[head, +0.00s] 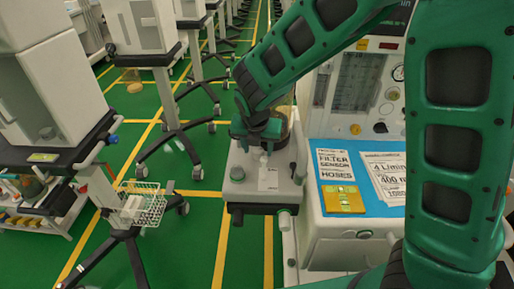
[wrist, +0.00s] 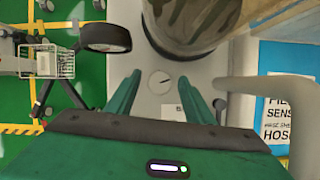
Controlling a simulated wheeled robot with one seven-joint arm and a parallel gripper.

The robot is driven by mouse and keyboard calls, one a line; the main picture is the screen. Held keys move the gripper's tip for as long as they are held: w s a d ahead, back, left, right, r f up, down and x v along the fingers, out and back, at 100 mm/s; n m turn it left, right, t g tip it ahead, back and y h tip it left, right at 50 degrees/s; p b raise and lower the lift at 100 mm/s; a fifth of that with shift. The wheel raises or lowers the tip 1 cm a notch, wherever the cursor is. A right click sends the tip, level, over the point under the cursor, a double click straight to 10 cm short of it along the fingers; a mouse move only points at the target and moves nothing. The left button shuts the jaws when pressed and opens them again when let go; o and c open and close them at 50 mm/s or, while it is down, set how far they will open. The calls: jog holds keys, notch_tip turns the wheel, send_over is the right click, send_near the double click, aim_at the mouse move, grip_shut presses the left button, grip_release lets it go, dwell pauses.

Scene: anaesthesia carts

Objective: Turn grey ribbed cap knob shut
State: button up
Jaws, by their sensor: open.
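A small grey round knob (head: 237,173) stands on the left of the top plate of a white unit (head: 262,195) in the head view. It is too small there to make out ribs, and I cannot tell for sure that it is the grey ribbed cap. My gripper (head: 265,146) is above the same plate, to the right of and behind that knob. In the wrist view my gripper (wrist: 159,88) is open, its two green fingers apart with nothing held.
A grey curved tube (wrist: 265,88) is at the right. A blue panel with printed sheets (head: 335,160) lies right of the unit. A wire basket (head: 137,205) is at left.

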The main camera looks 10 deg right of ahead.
jog(key=c, duration=1)
jog(key=shift+c, duration=0.2)
jog(key=shift+m, duration=0.3)
jog(key=m, duration=0.1)
jog(key=m+h, duration=0.1)
jog(key=m, duration=0.1)
jog(key=shift+w+a+g, duration=0.1)
jog(key=shift+a+g, duration=0.1)
jog(key=shift+g, duration=0.1)
jog(key=m, duration=0.2)
jog(key=m+g+h, duration=0.1)
jog(key=m, duration=0.2)
jog(key=shift+w+a+h, duration=0.1)
jog(key=shift+h, duration=0.2)
jog(key=m, duration=0.2)
jog(key=m+g, duration=0.1)
jog(key=m, duration=0.1)
jog(key=shift+w+g+h, duration=0.15)
jog(key=shift+g+h, duration=0.15)
jog(key=shift+w+a+r+m+g, duration=0.1)
jog(key=shift+m+g, duration=0.3)
jog(key=shift+m, duration=0.7)
jog(key=shift+w+m+g, duration=0.1)
jog(key=shift+m+g, duration=0.3)
jog(key=shift+m, duration=0.7)
